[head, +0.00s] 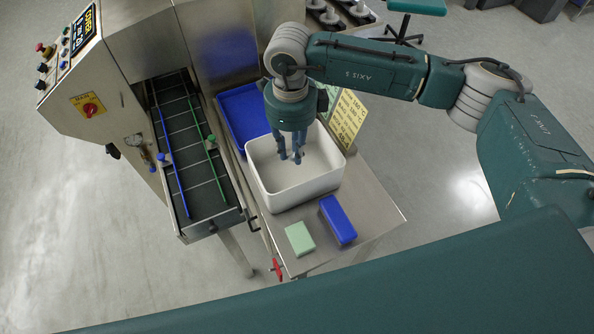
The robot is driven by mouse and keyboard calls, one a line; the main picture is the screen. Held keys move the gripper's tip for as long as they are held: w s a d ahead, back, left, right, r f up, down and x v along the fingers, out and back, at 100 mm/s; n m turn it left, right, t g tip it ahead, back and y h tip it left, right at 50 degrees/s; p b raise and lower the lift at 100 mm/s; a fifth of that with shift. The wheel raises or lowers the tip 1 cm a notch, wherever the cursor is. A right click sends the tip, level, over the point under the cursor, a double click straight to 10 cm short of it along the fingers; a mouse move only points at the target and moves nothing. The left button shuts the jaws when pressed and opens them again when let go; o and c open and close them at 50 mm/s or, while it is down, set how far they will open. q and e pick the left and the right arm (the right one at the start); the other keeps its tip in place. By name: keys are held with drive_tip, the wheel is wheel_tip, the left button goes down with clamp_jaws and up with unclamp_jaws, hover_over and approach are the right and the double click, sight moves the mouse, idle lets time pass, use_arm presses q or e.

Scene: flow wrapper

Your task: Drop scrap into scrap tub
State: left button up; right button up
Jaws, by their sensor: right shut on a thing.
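A white open tub (268,199), which I take for the scrap tub, stands on the steel side table. My right gripper (290,158) points down over the tub's opening. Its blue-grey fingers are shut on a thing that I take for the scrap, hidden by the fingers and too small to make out. I cannot tell how far the fingers are above the tub floor. My left gripper is not in view.
A blue tray (232,122) sits behind the tub. A green block (299,238) and a blue box (338,220) lie in front of it. The conveyor (190,150) runs along the left. A yellow sign (347,122) stands behind the tub. The table's right front corner is clear.

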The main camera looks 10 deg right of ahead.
drive_tip(key=shift+s, duration=0.1)
drive_tip(key=o, duration=0.7)
drive_tip(key=shift+o, duration=0.2)
drive_tip(key=shift+f, duration=0.1)
drive_tip(key=shift+r, duration=0.25)
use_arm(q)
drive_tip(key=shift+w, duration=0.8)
use_arm(e)
wheel_tip(320, 180, up, 12)
drive_tip(key=shift+f, duration=0.2)
drive_tip(key=shift+f, duration=0.1)
